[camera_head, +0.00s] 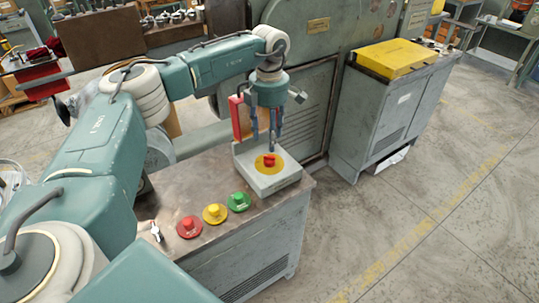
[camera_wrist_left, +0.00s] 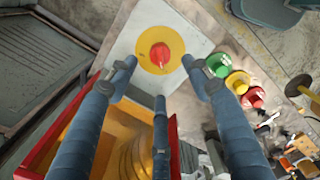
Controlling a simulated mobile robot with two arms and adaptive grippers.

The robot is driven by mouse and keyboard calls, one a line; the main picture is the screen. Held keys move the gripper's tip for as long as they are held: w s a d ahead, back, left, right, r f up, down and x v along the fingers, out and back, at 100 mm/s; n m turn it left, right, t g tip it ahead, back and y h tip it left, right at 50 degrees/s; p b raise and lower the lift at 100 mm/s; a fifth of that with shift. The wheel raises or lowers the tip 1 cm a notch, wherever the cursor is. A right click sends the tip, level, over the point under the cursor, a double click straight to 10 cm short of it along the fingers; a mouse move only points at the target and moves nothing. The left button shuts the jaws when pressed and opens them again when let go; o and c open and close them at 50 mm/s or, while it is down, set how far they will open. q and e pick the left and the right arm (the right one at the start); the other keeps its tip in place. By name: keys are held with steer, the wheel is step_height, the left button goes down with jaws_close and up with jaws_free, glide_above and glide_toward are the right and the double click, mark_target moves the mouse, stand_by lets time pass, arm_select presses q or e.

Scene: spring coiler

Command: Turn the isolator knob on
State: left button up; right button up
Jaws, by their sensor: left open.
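The isolator knob (camera_head: 269,160) is red on a round yellow plate, on top of a light grey box (camera_head: 285,180) at the far corner of the metal bench. In the left wrist view the knob (camera_wrist_left: 160,55) shows beyond my fingertips, in the upper middle. My left gripper (camera_head: 270,140) points down just above the knob. Its blue fingers are open and hold nothing; in the left wrist view the gripper (camera_wrist_left: 158,75) has its fingers spread, with the knob between and beyond the two upper tips. I cannot tell whether they touch it. My right gripper does not show.
Red (camera_head: 189,227), yellow (camera_head: 214,213) and green (camera_head: 239,201) buttons sit along the bench front. A red-framed part (camera_head: 236,118) stands close beside my gripper. A grey cabinet with a yellow box (camera_head: 395,58) stands to the right. The floor at right is clear.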

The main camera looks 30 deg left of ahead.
mark_target(269, 156)
arm_select(q)
step_height(269, 156, down, 8)
steer(key=shift+f+p, duration=0.25)
steer(key=shift+p, duration=0.5)
steer(key=c, duration=1.2)
